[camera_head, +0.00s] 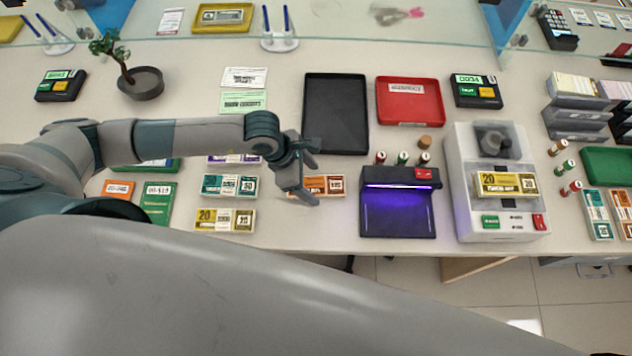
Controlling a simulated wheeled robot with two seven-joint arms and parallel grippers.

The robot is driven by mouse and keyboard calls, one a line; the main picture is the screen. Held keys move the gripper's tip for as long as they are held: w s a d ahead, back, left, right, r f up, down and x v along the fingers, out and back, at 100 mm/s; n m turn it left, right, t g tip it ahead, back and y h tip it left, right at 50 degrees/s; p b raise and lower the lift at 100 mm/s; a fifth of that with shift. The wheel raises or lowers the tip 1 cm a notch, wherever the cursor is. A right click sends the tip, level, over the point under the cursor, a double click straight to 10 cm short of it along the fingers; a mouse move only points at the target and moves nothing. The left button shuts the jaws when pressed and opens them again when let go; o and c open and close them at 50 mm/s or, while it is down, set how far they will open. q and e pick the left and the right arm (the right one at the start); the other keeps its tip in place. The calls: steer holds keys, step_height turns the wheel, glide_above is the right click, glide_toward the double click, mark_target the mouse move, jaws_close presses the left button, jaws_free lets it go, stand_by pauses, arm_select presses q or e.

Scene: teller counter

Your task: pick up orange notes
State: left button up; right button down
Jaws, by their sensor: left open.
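A bundle of orange notes (332,186) lies flat on the counter, left of the purple-lit black device. My left gripper (311,180) is open above its left end, with the jaws covering part of the bundle. I cannot tell whether a finger touches it. The jaws hold nothing that I can see. Another orange bundle (118,189) lies at the far left, and one more (626,200) at the right edge. My right gripper is not in view.
Teal notes (229,185) and yellow notes (224,220) lie left of the gripper. The purple-lit device (398,212) and a counting machine (497,200) stand to the right. A black tray (336,112) and red tray (409,101) lie behind. A glass screen runs along the back.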

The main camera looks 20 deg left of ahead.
mark_target(313, 185)
arm_select(q)
steer(key=shift+d+f, duration=0.25)
steer(key=shift+f, duration=0.45)
steer(key=shift+c, duration=0.4)
steer(key=c, duration=1.1)
steer(key=shift+w+r, duration=0.1)
step_height(313, 185, up, 10)
steer(key=b, duration=0.3)
